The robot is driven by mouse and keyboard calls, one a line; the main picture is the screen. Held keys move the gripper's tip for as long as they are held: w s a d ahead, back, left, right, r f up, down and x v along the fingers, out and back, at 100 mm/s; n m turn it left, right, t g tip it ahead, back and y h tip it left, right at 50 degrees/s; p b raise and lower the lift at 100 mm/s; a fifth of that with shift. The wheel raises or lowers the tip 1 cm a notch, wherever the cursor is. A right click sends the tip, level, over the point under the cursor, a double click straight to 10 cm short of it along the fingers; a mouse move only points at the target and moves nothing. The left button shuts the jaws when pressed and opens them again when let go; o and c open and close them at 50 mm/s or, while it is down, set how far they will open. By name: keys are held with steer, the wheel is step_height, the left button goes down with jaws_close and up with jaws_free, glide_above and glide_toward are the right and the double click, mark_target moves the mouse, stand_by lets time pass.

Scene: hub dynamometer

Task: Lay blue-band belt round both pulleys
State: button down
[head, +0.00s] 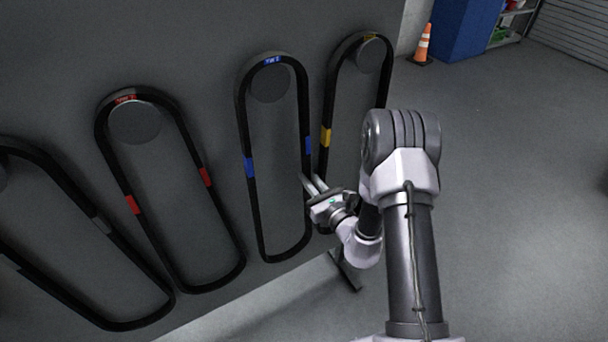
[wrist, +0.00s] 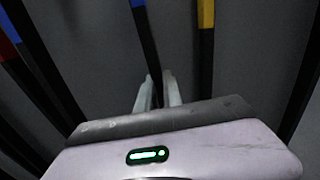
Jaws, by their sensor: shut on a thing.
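The blue-band belt (head: 249,168) is a long black loop with blue bands, hanging from a round peg (head: 269,84) on a dark upright board. My gripper (head: 309,182) is at the belt's right strand, just below the blue band there. In the wrist view, that strand (wrist: 147,45) runs down between the two pale fingers, and my gripper (wrist: 158,92) is shut on it. The belt still loops over its peg, and its lower end hangs free. No pair of pulleys shows in either view.
A yellow-band belt (head: 326,137) hangs close on the right, partly behind my arm. A red-band belt (head: 132,204) and a grey-band belt (head: 102,225) hang to the left. An orange cone (head: 423,45) and a blue cabinet (head: 464,30) stand far back. The right floor is clear.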

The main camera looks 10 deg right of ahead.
steer(key=b+v, duration=0.3)
steer(key=v, duration=0.3)
steer(key=shift+s, duration=0.25)
